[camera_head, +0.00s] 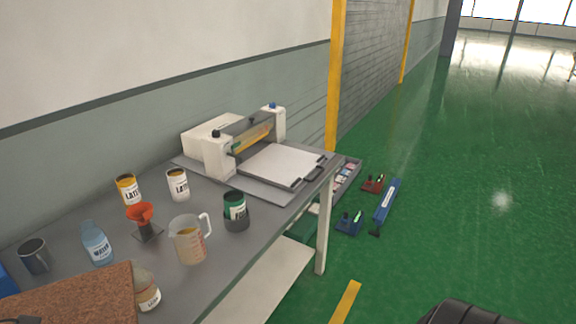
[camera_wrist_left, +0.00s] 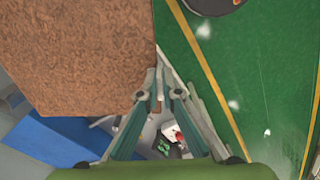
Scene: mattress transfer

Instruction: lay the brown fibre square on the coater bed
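The brown fibre square (camera_head: 80,296) is at the bottom left of the head view, cut off by the frame. In the left wrist view it (camera_wrist_left: 80,50) fills the upper left. My left gripper (camera_wrist_left: 154,78) has its fingertips close together at the square's right edge and looks shut on it. In the head view only a small dark part of this gripper (camera_head: 20,320) shows over the square. The coater bed (camera_head: 281,165) is a pale flat plate in front of the white coater (camera_head: 215,146), at the table's far end; it looks bare. My right gripper is not in view.
On the grey table (camera_head: 215,285) stand a measuring jug (camera_head: 190,242), a dark green can (camera_head: 236,208), two latex tins (camera_head: 178,184), an orange funnel (camera_head: 141,213), a water bottle (camera_head: 96,243) and a mug (camera_head: 34,257). A jar (camera_head: 147,291) is partly behind the square. Green floor lies to the right.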

